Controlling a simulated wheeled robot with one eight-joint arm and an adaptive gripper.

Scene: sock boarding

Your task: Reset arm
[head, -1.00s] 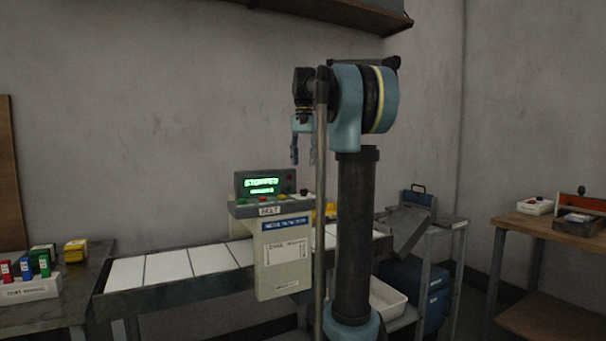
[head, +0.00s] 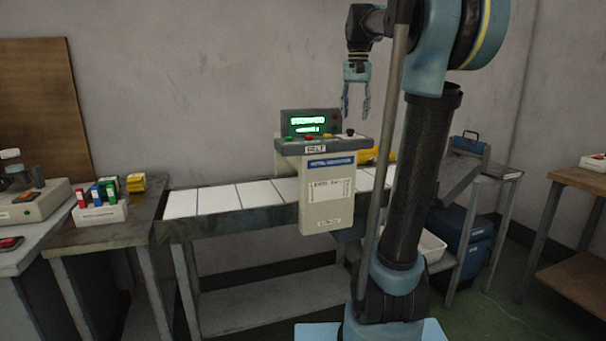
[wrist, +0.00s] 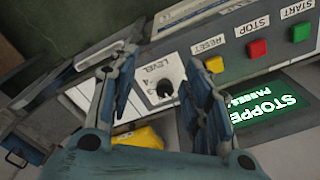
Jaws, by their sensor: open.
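My gripper (head: 356,98) is open and empty, pointing down, above and to the right of the control box (head: 325,185) in the head view. In the wrist view my gripper (wrist: 160,95) has its two fingers apart, with the panel beyond them. The panel carries a LEVEL knob (wrist: 161,90), a yellow RESET button (wrist: 214,64), a red STOP button (wrist: 257,48) and a green START button (wrist: 300,32). The green display (wrist: 268,112) reads STOPPED. No finger visibly touches a button.
A belt (head: 218,200) with white plates runs behind the box. A side table (head: 80,235) at left holds a rack of coloured items (head: 101,213). A blue bin (head: 465,245) and a white tray (head: 432,247) stand right. A wooden bench (head: 585,180) is far right.

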